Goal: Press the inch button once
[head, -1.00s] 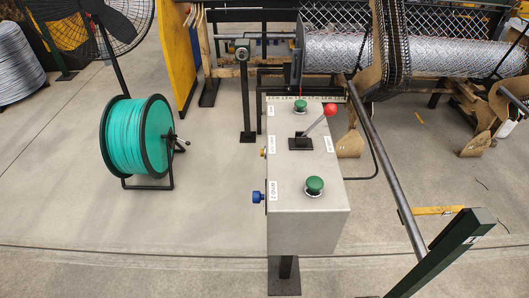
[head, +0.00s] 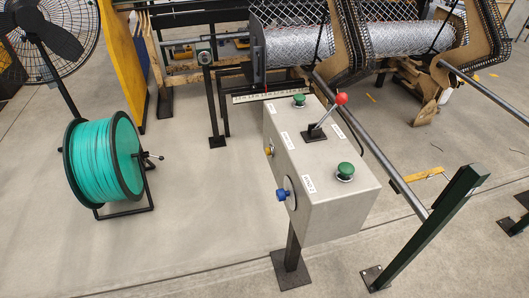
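A grey control box (head: 335,207) stands on a dark post in the middle of the head view. Its top carries a green mushroom button (head: 345,171) near the front, another green button (head: 299,100) at the back, and a red-knobbed lever (head: 325,115) between them. On its left side are a blue knob or button (head: 282,194) and a yellow one (head: 268,151). Small white labels sit by the controls, but the print is too small to read surely, so I cannot tell which is the inch button. Neither gripper is in view.
A reel of green strap (head: 100,160) stands on the floor at left, with a fan (head: 50,40) behind it. The weaving machine with its mesh roll (head: 375,38) fills the back. A green post (head: 440,215) and rail stand to the right.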

